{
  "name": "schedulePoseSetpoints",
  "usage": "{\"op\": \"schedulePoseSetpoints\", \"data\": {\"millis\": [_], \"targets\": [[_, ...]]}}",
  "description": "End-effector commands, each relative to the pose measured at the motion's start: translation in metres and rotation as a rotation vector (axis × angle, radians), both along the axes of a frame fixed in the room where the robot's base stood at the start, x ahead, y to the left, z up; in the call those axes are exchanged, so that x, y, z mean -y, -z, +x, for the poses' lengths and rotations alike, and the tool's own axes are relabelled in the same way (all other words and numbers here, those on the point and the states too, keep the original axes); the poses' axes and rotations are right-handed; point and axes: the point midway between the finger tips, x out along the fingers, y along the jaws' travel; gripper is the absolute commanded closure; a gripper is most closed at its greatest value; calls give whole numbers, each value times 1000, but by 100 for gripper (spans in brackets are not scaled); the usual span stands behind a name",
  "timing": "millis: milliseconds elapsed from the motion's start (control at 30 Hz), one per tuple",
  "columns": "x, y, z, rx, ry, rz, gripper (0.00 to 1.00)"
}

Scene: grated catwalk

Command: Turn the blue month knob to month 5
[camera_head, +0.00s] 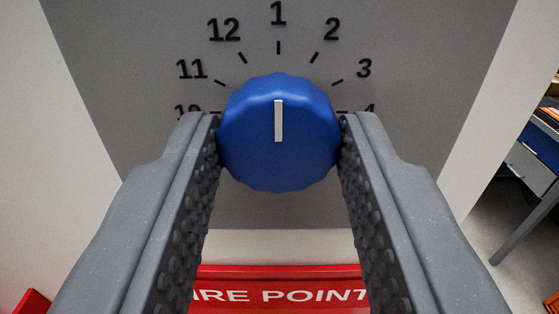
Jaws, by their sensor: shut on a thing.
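The blue month knob (255,155) is a round, scalloped knob in the middle of the view, on a grey dial plate (140,95). Its white pointer line stands upright and points at 1. The numbers 10, 11, 12, 1, 2, 3 and 4 show around its upper half; 10 and 4 are partly covered by my fingers. The lower numbers, 5 among them, are not visible. My gripper (279,135) is shut on the knob, one finger touching its left side and one its right.
A red sign (280,273) with white lettering, partly reading "IRE POINT", lies below the plate. A desk with blue and white drawers (535,150) stands at the far right over grey floor. Pale wall surrounds the plate.

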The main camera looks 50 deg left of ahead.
Motion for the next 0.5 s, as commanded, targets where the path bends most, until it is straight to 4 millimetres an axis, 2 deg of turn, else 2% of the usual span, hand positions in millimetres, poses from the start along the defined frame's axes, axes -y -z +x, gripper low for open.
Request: {"op": "schedulePoseSetpoints", "data": {"millis": [267, 500], "targets": [[3, -1, 1, -61, 1, 43, 90], [4, -1, 1, -205, 2, 147, 90]]}}
